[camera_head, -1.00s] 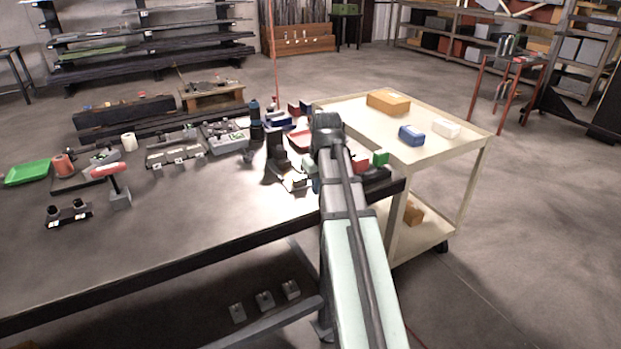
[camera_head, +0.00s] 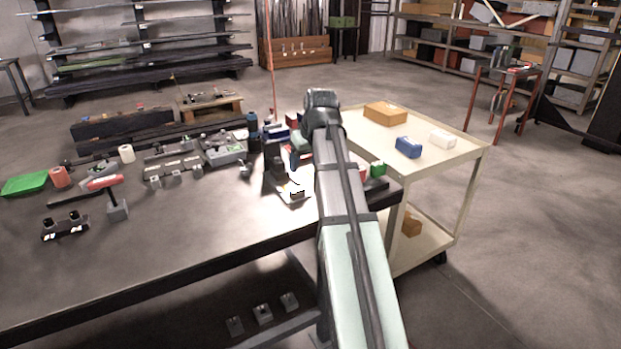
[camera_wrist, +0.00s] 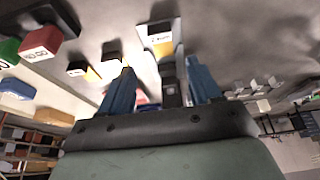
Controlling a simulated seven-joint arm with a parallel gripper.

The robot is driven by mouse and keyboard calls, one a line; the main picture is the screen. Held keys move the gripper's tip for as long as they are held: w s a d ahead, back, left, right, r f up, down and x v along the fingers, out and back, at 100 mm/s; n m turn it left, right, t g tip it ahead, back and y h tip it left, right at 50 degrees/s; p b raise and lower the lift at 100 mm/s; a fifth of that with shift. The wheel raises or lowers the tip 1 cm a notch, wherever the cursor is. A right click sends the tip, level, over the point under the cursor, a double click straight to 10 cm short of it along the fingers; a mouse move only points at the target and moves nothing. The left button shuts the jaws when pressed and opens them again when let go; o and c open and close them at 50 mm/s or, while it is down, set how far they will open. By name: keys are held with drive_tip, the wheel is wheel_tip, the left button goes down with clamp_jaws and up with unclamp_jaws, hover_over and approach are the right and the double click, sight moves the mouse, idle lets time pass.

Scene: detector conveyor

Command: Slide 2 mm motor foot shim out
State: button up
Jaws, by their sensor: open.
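My gripper (camera_wrist: 163,75) shows in the wrist view as two blue fingers standing apart, with nothing clearly held. A dark upright part (camera_wrist: 170,88) shows between the fingers; I cannot tell if it touches them. Beyond the fingertips is a pale block with a white-and-yellow labelled face (camera_wrist: 158,38). I cannot pick out the 2 mm motor foot shim for certain in either view. In the head view my arm's end is over the right end of the dark workbench (camera_head: 190,225), beside a dark fixture (camera_head: 275,172) in a bright patch. My fingers are mostly hidden there.
Red (camera_wrist: 42,42) and green (camera_wrist: 8,50) blocks lie to the left in the wrist view. A cream cart (camera_head: 455,160) with an orange box (camera_head: 386,113) and a blue box (camera_head: 408,147) stands right of the bench. A red-handled tool (camera_head: 104,183) is at left. The bench's front middle is clear.

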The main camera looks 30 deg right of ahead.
sight(297, 189)
drive_tip(key=shift+o, duration=1.2)
drive_tip(key=shift+w+r, duration=0.1)
drive_tip(key=shift+r, duration=0.1)
drive_tip(key=x, duration=1.3)
drive_tip(key=shift+w+f, duration=0.15)
drive_tip(key=shift+f, duration=0.2)
drive_tip(key=c, duration=1)
drive_tip(key=o, duration=1.1)
drive_tip(key=shift+c, duration=0.2)
